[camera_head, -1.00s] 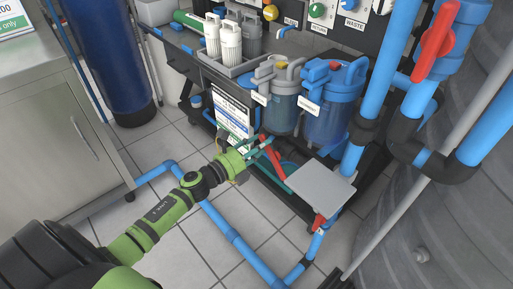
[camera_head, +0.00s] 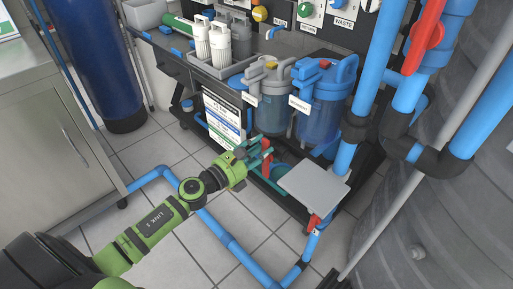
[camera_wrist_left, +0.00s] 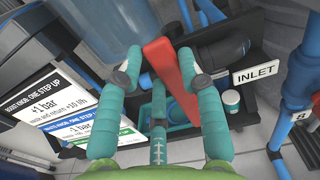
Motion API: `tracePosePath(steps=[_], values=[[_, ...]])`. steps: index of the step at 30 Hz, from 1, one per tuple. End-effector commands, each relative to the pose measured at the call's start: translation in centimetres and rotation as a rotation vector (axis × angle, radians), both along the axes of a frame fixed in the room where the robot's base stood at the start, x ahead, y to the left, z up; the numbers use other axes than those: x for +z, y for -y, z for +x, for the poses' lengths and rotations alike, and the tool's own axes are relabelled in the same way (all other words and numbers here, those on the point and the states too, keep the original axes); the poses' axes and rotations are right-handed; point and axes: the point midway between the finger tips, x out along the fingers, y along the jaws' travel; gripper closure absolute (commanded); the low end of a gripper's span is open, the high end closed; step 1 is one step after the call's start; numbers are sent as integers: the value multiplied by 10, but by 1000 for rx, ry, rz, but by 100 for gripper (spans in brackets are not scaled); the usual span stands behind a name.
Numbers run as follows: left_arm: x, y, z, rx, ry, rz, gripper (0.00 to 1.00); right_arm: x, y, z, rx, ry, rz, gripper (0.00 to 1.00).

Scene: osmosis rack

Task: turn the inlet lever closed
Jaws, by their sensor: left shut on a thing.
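The inlet lever is a red bar. In the head view its red part (camera_head: 266,163) shows at the tips of my left gripper (camera_head: 260,152), low in front of the rack. In the left wrist view the lever (camera_wrist_left: 172,78) runs between the teal fingers of my left gripper (camera_wrist_left: 160,62), which is shut on it. The white INLET label (camera_wrist_left: 255,72) is right of the lever. The lever's pivot is partly hidden by dark fittings. My right gripper is not in view.
The clear blue filter housing (camera_head: 325,100) and a grey-topped one (camera_head: 270,95) stand behind the gripper. A grey plate (camera_head: 314,187) is close on the right. Another red handle (camera_head: 424,45) is on the upright pipe. A blue floor pipe (camera_head: 228,240) runs below my arm.

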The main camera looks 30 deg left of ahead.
Motion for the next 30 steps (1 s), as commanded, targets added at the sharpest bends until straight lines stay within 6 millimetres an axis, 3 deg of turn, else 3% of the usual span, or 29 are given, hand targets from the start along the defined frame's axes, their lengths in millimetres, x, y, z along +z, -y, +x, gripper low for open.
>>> tracePosePath(steps=[18, 19, 20, 21, 30], values=[[1, 2, 0, 1, 18, 47, 100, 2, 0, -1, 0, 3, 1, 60], [1, 2, 0, 1, 18, 47, 54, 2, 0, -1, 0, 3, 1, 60], [1, 2, 0, 0, 18, 46, 42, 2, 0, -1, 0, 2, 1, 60], [1, 2, 0, 0, 17, 45, 38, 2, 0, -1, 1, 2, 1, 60], [0, 2, -1, 0, 14, 40, 38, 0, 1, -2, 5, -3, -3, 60]])
